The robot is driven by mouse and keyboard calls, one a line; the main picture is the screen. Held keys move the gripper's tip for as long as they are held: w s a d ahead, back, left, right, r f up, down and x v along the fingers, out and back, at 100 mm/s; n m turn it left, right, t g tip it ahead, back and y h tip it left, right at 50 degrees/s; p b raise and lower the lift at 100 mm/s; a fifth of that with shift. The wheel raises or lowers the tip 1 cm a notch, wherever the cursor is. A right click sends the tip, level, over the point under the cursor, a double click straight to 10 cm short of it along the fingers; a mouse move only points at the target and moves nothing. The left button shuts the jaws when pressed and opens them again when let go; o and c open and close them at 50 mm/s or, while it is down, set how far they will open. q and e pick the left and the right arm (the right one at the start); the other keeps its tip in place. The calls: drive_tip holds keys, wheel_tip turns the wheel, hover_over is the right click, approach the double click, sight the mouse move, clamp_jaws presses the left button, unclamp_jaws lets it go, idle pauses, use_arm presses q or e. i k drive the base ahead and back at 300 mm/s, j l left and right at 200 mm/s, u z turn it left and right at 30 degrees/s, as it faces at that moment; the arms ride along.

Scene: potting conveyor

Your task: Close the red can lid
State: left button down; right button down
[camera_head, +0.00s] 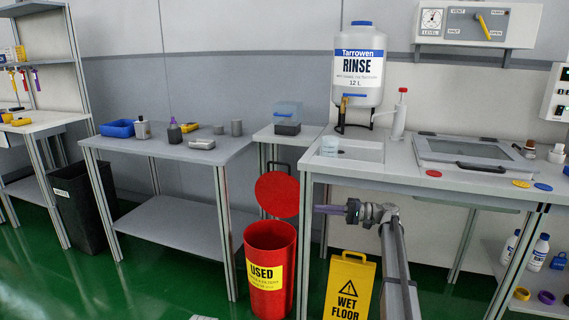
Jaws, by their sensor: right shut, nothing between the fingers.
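The red can (270,284) stands on the green floor between the two benches, with a yellow "USED" label on its front. Its round red lid (277,194) is raised, standing upright above the back of the can, so the can's mouth is open. My right gripper (322,209) points left, to the right of the lid and higher than the can's rim. It is shut and empty. A gap shows between its fingertips and the lid. My left gripper is not in view.
A yellow wet floor sign (348,287) stands right of the can. The sink bench (322,171) edge is just above my right gripper. A grey bench (173,150) stands left of the can, and a black bin (80,199) is further left.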

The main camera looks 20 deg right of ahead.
sight(277, 193)
drive_tip(key=i+l, duration=0.3)
drive_tip(key=i, duration=0.2)
drive_tip(key=i+l, duration=0.1)
drive_tip(key=i, duration=0.7)
